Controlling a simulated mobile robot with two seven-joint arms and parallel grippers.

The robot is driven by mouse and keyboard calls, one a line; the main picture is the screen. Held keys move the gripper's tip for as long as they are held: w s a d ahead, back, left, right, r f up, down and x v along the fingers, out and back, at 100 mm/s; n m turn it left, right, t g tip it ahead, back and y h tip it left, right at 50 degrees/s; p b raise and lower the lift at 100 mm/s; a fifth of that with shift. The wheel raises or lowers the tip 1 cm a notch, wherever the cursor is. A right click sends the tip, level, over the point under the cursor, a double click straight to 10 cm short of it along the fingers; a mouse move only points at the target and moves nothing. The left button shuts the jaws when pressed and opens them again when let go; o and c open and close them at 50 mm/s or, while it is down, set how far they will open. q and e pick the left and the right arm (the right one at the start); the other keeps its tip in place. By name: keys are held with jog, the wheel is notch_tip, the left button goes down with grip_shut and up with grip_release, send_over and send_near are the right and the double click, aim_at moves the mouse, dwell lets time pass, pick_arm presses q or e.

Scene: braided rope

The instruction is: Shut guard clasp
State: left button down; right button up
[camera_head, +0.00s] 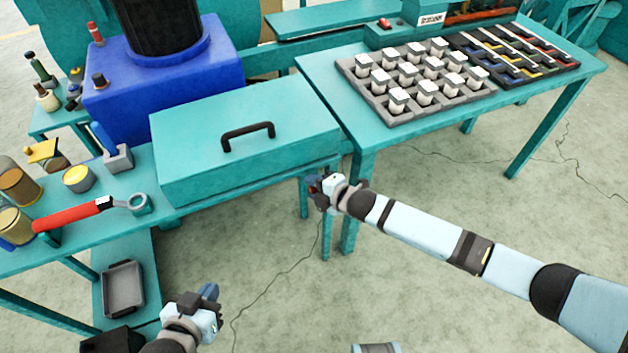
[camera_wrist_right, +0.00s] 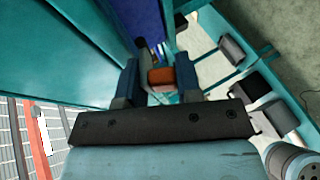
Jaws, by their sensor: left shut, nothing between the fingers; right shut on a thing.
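The guard is a teal box-like cover (camera_head: 240,165) with a black handle, lying down on the bench. My right gripper (camera_head: 316,188) is at the front right corner of the guard. In the right wrist view it is shut on a small orange-brown piece (camera_wrist_right: 160,77), which appears to be the clasp; the fingers hide its sides. Whether the clasp is fastened cannot be told. My left gripper (camera_head: 210,297) is shut and empty, low in front of the bench, away from the guard.
A red-handled wrench (camera_head: 75,214) lies on the bench at the left, near a yellow-topped pot (camera_head: 79,177). A grey tray (camera_head: 123,288) sits on a lower shelf. A grey rack of white spools (camera_head: 378,103) stands on the right table. Floor in front is open.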

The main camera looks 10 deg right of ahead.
jog(key=shift+s+d+f, duration=0.15)
jog(key=shift+s+f, duration=0.15)
jog(key=shift+f, duration=0.3)
jog(key=o, duration=0.8)
jog(key=shift+w+r, duration=0.1)
jog(key=shift+r, duration=0.1)
jog(key=shift+w+r, duration=0.15)
jog(key=shift+r, duration=0.25)
jog(key=p+v, duration=0.2)
jog(key=v, duration=1.1)
jog(key=shift+s+d+p, duration=0.25)
jog(key=shift+s+p, duration=0.05)
jog(key=shift+p, duration=0.05)
